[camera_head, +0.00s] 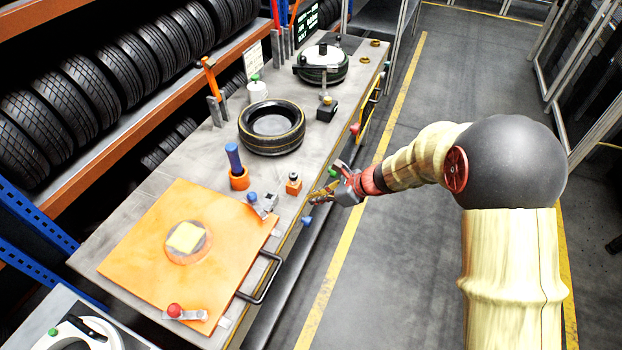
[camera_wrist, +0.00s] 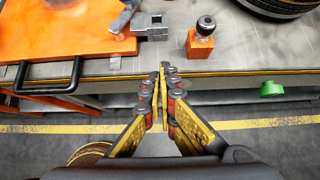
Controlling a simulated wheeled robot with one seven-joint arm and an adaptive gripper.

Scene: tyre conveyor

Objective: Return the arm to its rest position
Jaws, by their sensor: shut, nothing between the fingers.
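My arm, cream-coloured with a dark round joint, reaches in from the right in the head view. My gripper (camera_head: 322,194) is at the front edge of the workbench (camera_head: 150,247). In the wrist view my gripper (camera_wrist: 162,72) has its two yellow and dark fingers together at the tips, with nothing between them. The fingertips lie just in front of the bench edge in that view, below a small orange block with a black knob (camera_wrist: 202,42). The gripper appears apart from the block.
An orange board (camera_head: 150,250) with a yellow block (camera_head: 186,237) and a black handle (camera_head: 262,279) lies on the bench. A tyre (camera_head: 272,128) lies farther back. Tyre racks (camera_head: 110,75) line the left. The floor aisle (camera_head: 385,270) beside the bench is clear.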

